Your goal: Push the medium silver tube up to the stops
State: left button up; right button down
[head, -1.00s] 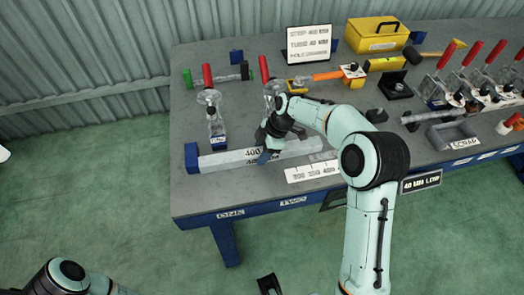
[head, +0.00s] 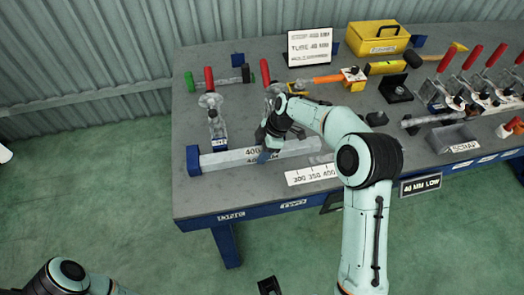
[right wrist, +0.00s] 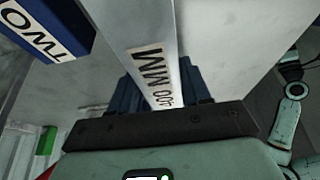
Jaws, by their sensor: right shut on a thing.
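The silver tube (head: 225,158), marked 400 MM, lies flat along the front left of the bench. Its left end is at a blue stop block (head: 193,160); I cannot tell whether they touch. My right gripper (head: 266,150) points down over the tube, right of its middle, and is shut on it. In the right wrist view the tube (right wrist: 143,30) runs between the fingers (right wrist: 165,88), with its label facing the camera. A dark piece at the bottom edge of the head view may be my left gripper (head: 268,286); its jaws are unclear.
Red-handled clamps (head: 213,115) stand behind the tube. A white scale plate (head: 311,174) lies in front, to the right. A sign (head: 309,47), a yellow toolbox (head: 377,37) and a scrap tray (head: 452,139) sit farther back and right. The bench front left of the tube is clear.

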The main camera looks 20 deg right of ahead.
jog(key=shift+w+a+r, duration=0.15)
jog(key=shift+a, duration=0.15)
jog(key=shift+c, duration=2.2)
grip_release()
jog(key=shift+d, duration=0.15)
jog(key=shift+d+r, duration=0.15)
jog(key=shift+r, duration=0.1)
jog(key=p+v, duration=0.1)
jog(key=v, duration=1.1)
jog(key=shift+r, duration=0.25)
jog(key=shift+d, duration=0.1)
